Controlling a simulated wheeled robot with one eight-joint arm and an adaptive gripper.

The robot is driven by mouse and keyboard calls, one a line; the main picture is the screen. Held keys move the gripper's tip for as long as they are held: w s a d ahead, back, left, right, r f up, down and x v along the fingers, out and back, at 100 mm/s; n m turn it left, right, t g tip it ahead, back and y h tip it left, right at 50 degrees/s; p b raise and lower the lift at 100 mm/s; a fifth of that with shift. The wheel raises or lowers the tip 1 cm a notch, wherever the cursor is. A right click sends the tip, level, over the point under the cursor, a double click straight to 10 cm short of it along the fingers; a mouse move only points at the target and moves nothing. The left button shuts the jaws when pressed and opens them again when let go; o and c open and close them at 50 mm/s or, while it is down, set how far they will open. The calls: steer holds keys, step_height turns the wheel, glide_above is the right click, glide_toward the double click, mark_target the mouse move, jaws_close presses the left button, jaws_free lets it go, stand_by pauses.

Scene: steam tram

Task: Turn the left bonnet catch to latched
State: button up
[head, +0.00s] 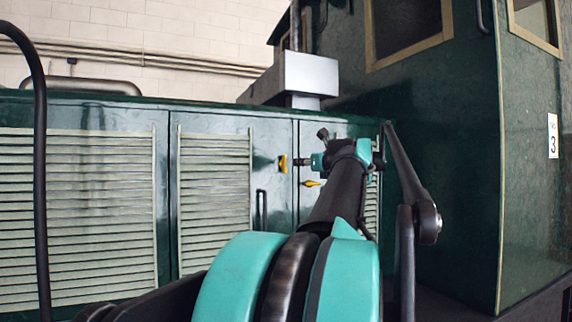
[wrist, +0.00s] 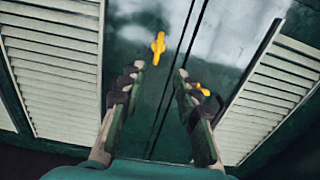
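The left bonnet catch (head: 283,163) is a small yellow handle on the green bonnet door, standing upright. In the wrist view the left catch (wrist: 157,47) lies just beyond the gap between my fingertips, close to upright and apart from both fingers. A second yellow catch (head: 311,183) sits to its right and lower, lying nearly level. In the wrist view that second catch (wrist: 203,90) is partly hidden behind my right finger. My gripper (wrist: 159,70) is open and empty, pointing at the door. In the head view my gripper (head: 303,162) is small and mostly hidden by my wrist.
Louvred panels (head: 213,190) flank the catches on the green bonnet side. The green cab (head: 445,140) juts out at the right. A black rail (head: 40,170) rises at the left.

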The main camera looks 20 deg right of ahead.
mark_target(286, 162)
steer(key=w, duration=1.5)
steer(key=shift+w+a+f, duration=0.1)
steer(key=shift+w+a, duration=0.15)
steer(key=shift+a, duration=0.05)
jaws_close()
